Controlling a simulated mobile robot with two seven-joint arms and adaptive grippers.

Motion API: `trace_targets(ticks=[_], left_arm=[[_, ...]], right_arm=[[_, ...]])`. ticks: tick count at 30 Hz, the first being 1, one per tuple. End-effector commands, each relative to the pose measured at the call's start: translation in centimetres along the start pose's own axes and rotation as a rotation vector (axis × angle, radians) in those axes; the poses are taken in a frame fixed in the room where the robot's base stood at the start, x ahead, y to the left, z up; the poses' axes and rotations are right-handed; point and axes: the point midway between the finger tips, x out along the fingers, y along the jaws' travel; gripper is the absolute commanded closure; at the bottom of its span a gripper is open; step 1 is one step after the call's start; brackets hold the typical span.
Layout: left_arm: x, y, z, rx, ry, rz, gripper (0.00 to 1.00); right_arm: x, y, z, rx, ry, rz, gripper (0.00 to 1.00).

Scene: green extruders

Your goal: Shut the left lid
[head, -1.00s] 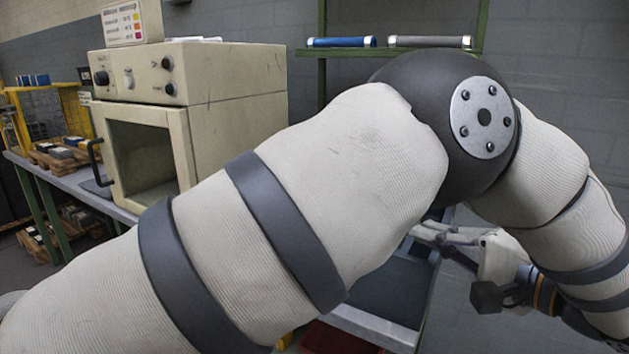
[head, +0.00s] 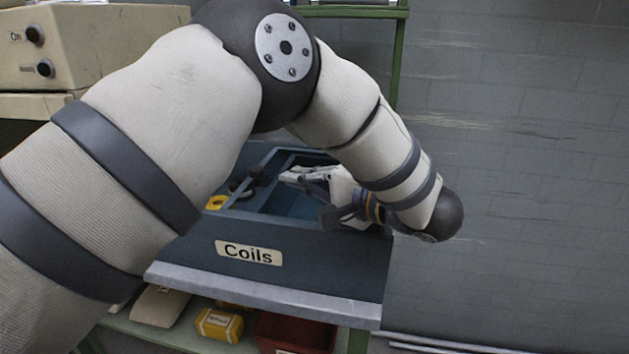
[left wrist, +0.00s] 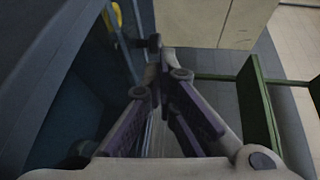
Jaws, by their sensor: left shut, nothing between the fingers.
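A dark blue-grey bin (head: 330,266) labelled "Coils" stands on a bench in the head view. Its top is at least partly open, with a thin bar running front to back across it. I cannot clearly make out the left lid. A black knob (head: 254,174) shows at the left of the opening; a similar dark knob (left wrist: 151,42) is near the fingertips in the left wrist view. My left gripper (head: 288,178) is over the opening, right of the knob, shut and empty. It also shows in the left wrist view (left wrist: 166,66). I cannot tell whether it touches the bar.
A yellow thing (head: 216,202) shows at the bin's left. My left arm hides much of the bench. A yellow box (head: 220,325) and a red bin (head: 295,335) sit on the shelf below. A cream oven (head: 85,62) stands at left; a green post (head: 399,55) rises behind.

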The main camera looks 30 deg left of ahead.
Motion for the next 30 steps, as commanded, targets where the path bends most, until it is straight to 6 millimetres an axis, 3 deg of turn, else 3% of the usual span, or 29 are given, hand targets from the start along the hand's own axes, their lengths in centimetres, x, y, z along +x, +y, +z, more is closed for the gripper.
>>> trace_targets(ticks=[6, 10, 26, 30], left_arm=[[4.3, -0.2, 0.1, -0.003, -0.002, 0.000, 1.00], [6.0, -0.1, 0.1, -0.003, -0.001, 0.000, 1.00], [7.0, 0.1, -0.1, -0.001, -0.001, 0.000, 1.00], [8.2, 0.3, -0.9, 0.004, -0.003, 0.001, 1.00]], right_arm=[[-0.6, 0.0, -0.4, 0.000, 0.018, -0.001, 0.31], [-0.8, 0.0, -0.5, 0.000, 0.023, -0.001, 0.31], [-0.6, 0.0, -0.4, 0.000, 0.019, -0.001, 0.31], [0.2, 0.0, 0.1, 0.000, -0.005, 0.000, 0.31]])
